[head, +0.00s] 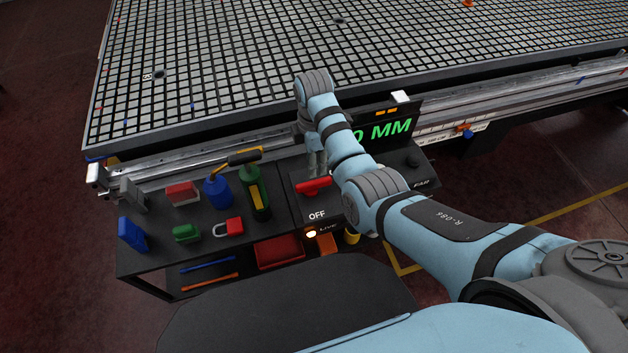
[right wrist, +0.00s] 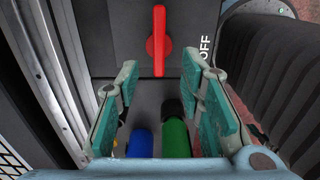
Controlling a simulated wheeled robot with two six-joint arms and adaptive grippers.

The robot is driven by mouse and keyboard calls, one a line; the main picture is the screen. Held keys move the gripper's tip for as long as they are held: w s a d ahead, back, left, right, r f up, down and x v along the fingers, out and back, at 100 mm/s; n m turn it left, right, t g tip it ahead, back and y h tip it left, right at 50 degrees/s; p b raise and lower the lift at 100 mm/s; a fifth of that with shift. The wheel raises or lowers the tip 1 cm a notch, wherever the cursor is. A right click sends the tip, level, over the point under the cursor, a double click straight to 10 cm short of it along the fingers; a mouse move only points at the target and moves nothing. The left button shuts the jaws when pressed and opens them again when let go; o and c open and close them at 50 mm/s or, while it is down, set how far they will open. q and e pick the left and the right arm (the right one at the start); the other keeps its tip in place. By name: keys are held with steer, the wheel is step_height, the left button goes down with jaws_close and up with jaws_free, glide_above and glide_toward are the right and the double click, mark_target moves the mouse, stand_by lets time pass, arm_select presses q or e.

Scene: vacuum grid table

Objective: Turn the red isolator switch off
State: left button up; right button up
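The red isolator switch (head: 314,186) is on the dark panel at the front of the table. Its handle lies roughly sideways in the head view, with the white OFF label (head: 317,215) just below it. In the right wrist view the red handle (right wrist: 158,42) stands upright in the picture, left of the OFF label (right wrist: 206,45). My right gripper (head: 316,158) is over the panel, just behind the handle in the head view. In the right wrist view the gripper (right wrist: 160,78) is open and empty, and the handle shows beyond its fingertips. My left gripper is not in view.
Left of the switch are a blue bottle (head: 216,192), a green bottle (head: 255,196), a red padlock (head: 229,228) and several small blocks. A lamp (head: 311,233) glows beside the LIVE label. The grid table (head: 240,70) and its rail lie behind.

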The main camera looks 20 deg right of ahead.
mark_target(314, 182)
step_height(314, 182, down, 9)
steer(key=b, duration=0.3)
steer(key=shift+f, duration=0.1)
steer(key=shift+c, duration=0.2)
jaws_close()
